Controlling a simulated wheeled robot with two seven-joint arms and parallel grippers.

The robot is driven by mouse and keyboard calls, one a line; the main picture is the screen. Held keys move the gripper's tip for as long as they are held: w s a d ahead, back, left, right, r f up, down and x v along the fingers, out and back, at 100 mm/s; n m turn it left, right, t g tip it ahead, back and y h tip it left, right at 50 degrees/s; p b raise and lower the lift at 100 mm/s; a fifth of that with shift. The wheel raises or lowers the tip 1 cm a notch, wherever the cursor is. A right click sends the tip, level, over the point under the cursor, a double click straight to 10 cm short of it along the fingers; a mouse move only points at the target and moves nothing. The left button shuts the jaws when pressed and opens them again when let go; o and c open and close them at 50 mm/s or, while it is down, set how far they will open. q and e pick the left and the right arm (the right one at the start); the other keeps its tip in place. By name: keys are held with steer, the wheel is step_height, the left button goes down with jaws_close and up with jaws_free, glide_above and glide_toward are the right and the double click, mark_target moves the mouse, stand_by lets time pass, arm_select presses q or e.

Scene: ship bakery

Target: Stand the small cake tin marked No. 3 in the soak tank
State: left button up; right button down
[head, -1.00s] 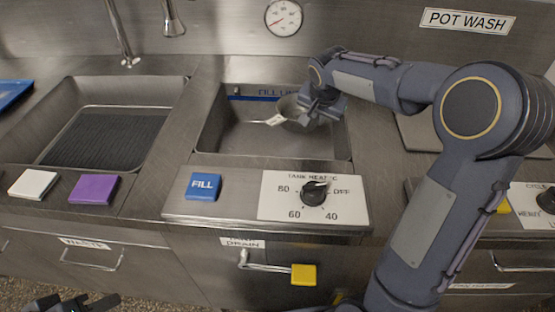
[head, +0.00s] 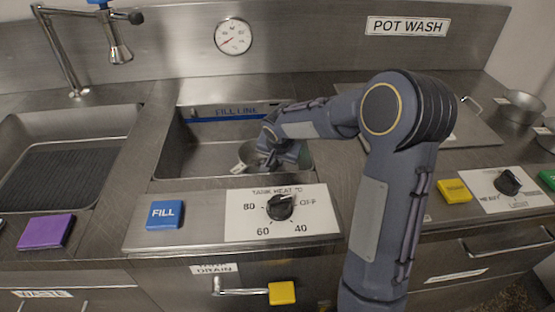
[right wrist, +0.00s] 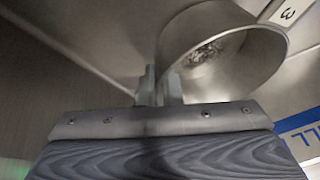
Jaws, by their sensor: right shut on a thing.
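The small cake tin (head: 249,154) is a round grey metal tin with a white tag. In the right wrist view the tag (right wrist: 284,11) on the tin (right wrist: 255,68) shows a 3. My right gripper (head: 284,160) is shut on the tin's rim; its fingertips (right wrist: 161,88) pinch the wall. The tin is inside the soak tank (head: 172,160), a steel basin with a blue FILL LINE band on its back wall. The arm and gripper hide part of the tin. I cannot tell whether it touches the tank floor. My left gripper is not in view.
In front of the tank are a blue FILL button (head: 165,214), a heat dial (head: 281,207) and a yellow drain handle (head: 283,293). Another sink (head: 60,160) with a faucet (head: 75,60) lies left. Metal tins (head: 520,107) stand far right.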

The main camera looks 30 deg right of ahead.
steer(key=shift+f, duration=0.1)
steer(key=c, duration=1.6)
jaws_free()
steer(key=shift+r, duration=0.25)
steer(key=p+v, duration=0.1)
steer(key=v, duration=1)
steer(key=shift+s+r, duration=0.2)
steer(key=shift+r, duration=0.15)
